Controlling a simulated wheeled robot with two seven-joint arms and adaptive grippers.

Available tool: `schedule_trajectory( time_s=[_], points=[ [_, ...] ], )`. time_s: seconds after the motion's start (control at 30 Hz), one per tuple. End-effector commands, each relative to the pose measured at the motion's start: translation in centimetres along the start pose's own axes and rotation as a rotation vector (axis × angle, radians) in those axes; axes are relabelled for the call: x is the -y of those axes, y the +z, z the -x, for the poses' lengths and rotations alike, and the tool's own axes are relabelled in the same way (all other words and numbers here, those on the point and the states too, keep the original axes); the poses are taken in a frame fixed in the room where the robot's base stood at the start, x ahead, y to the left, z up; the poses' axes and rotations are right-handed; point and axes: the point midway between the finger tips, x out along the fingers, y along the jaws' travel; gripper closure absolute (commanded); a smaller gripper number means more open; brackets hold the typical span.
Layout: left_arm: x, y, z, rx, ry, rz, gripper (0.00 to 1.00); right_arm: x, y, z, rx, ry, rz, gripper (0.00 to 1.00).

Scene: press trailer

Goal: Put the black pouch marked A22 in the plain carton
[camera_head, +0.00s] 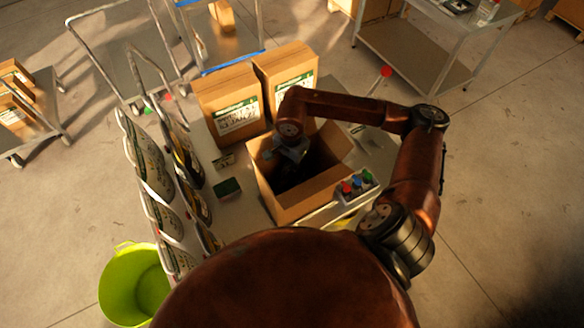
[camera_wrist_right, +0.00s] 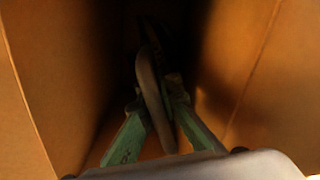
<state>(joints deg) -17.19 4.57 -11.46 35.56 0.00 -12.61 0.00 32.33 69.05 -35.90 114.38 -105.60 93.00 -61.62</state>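The plain carton (camera_head: 310,203) stands open on the table in front of me, its flaps spread. My right arm bends over it from the right, and my right gripper (camera_head: 289,160) points down inside its opening. In the right wrist view the green fingers (camera_wrist_right: 163,95) close around a thin greyish-dark thing seen edge-on, which looks like the black pouch (camera_wrist_right: 152,88). The carton's brown walls rise on both sides of it. The A22 mark cannot be read, and the carton's floor is in deep shadow. My left gripper is not in view.
Two labelled cartons (camera_head: 231,108) stand behind the plain one. Several upright pouches (camera_head: 150,165) line the table's left side. A small dark green box (camera_head: 227,188) lies left of the carton, and colour-capped bottles (camera_head: 357,184) stand right. A lime bucket (camera_head: 133,287) is on the floor.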

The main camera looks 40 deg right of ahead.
Motion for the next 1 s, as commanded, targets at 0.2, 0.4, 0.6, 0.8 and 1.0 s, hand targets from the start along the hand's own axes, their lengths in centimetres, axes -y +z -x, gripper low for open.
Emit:
schedule_trajectory(
  time_s=[0.2, 0.4, 0.6, 0.8, 1.0],
  points=[
    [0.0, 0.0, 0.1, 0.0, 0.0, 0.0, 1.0, 0.0, 0.0, 0.1, 0.0, 0.0, 0.0, 0.84],
    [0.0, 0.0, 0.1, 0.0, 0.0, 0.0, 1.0, 0.0, 0.0, 0.1, 0.0, 0.0, 0.0, 0.78],
    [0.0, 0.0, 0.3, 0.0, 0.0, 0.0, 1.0, 0.0, 0.0, 0.2, 0.0, 0.0, 0.0, 0.78],
    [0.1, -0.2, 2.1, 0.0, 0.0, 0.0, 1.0, 0.0, 0.0, 1.6, 0.0, 0.001, -0.001, 0.78],
    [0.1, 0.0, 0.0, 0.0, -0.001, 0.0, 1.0, 0.2, -0.1, 5.4, -0.004, -0.006, 0.0, 0.78]
  ],
)
